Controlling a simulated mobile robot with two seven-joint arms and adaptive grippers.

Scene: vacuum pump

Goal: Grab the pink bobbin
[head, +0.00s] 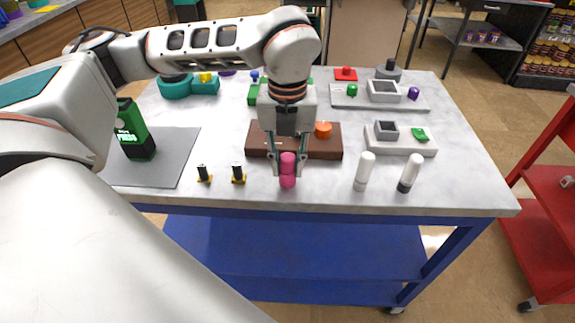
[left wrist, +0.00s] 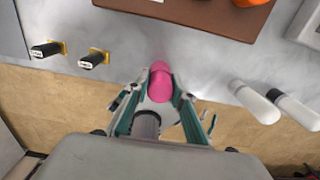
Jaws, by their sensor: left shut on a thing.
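The pink bobbin (head: 288,170) is a small upright pink piece with a narrower middle, near the front edge of the table. My left gripper (head: 288,165) reaches down over it with a finger on each side. In the left wrist view the bobbin (left wrist: 160,82) sits between the two fingertips of the left gripper (left wrist: 161,92), which are shut on it. I cannot tell whether its base still touches the table. My right gripper is not in view.
Two white cylinders (head: 364,171) stand right of the bobbin, and two black pieces on yellow bases (head: 238,174) stand left. A brown block (head: 256,140) lies just behind. A grey mat (head: 176,170) with a green device (head: 134,130) is at left. The table's front edge is close.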

